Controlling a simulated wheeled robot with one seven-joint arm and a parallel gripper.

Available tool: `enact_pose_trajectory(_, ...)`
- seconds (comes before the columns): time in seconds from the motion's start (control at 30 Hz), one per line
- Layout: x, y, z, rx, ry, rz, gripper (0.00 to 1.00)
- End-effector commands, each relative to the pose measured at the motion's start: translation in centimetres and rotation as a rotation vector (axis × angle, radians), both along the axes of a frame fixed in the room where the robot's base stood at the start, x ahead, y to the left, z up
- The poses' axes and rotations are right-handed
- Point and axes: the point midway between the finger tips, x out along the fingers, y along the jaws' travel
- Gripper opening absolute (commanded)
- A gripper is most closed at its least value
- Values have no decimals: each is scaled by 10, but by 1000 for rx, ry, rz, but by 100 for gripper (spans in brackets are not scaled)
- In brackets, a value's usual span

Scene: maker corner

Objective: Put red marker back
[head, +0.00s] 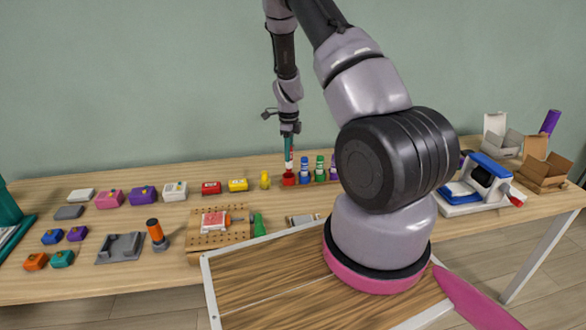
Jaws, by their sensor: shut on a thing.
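My gripper (289,146) points straight down over the back of the table, at the left part of a row of coloured markers. It is shut on the red marker (289,163), which shows as a narrow upright white and red piece below the fingers. Directly under it is a red base (289,179) in the row. At this size I cannot tell whether the marker's lower end touches the base or sits in it. A blue marker (304,171), a green marker (320,170) and a purple marker (333,169) stand upright to its right.
A yellow piece (265,180) stands just left of the red base. Small coloured boxes, including a red box (211,188), lie further left. A pegboard (207,239) is in front. A blue and white device (478,186) and cardboard boxes (543,173) are right. My arm hides part of the table.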

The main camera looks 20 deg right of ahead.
Motion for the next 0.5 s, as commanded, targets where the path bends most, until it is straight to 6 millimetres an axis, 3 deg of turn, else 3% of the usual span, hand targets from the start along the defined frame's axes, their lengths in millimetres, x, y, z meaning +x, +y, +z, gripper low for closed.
enact_pose_trajectory(0.5,1,0,-51,0,-1,-1,0)
